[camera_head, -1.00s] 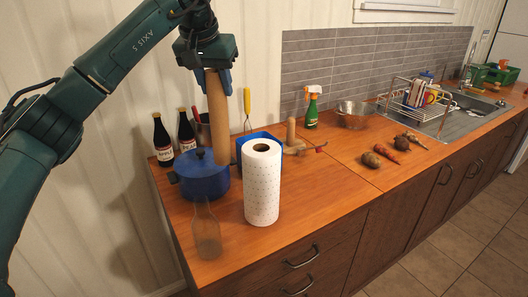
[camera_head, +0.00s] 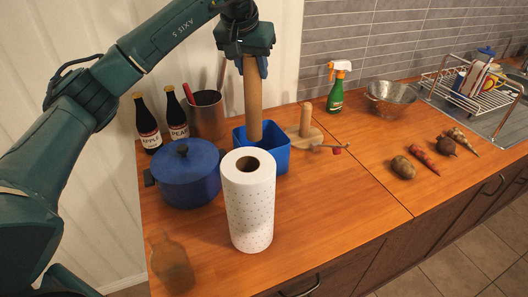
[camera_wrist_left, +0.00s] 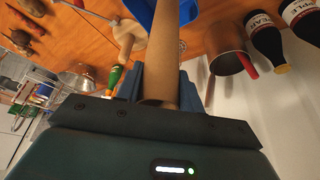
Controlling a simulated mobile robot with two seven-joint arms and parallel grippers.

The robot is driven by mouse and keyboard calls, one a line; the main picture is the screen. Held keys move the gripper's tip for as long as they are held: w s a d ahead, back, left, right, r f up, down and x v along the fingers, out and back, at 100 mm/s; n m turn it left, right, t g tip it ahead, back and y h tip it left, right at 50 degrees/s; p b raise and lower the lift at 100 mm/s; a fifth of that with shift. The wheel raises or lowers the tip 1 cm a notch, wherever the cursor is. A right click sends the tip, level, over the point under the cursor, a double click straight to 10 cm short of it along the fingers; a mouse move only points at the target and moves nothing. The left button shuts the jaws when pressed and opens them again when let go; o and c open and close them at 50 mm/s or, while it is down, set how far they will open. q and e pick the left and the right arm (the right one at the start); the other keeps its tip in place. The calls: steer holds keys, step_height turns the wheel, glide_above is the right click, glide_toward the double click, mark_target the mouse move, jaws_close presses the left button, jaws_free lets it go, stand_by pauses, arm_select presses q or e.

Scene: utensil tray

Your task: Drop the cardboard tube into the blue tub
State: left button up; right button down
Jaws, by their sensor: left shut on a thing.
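The cardboard tube (camera_head: 253,100) is a plain brown cylinder, held upright in my left gripper (camera_head: 250,64), which is shut on its upper end. The tube's lower end is over the blue tub (camera_head: 276,160) in the head view; I cannot tell whether it is inside the rim. The tub is open-topped and stands on the wooden counter, its front left partly hidden by a paper towel roll. In the left wrist view the tube (camera_wrist_left: 162,50) extends away from the fingers, with part of the blue tub (camera_wrist_left: 143,10) beside its far end. My right gripper is not in view.
The paper towel roll (camera_head: 249,205) stands in front of the tub and a blue pot (camera_head: 187,176) to its left. A metal canister (camera_head: 206,115) and two bottles stand behind the pot.

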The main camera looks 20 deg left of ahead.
mark_target(253, 87)
arm_select(q)
steer(key=shift+w+f+b, duration=0.1)
steer(key=shift+f+b, duration=1.45)
steer(key=shift+f, duration=1.25)
steer(key=o, duration=1.2)
steer(key=shift+r, duration=0.1)
steer(key=shift+o, duration=0.2)
steer(key=b+v, duration=0.1)
steer(key=v, duration=1.2)
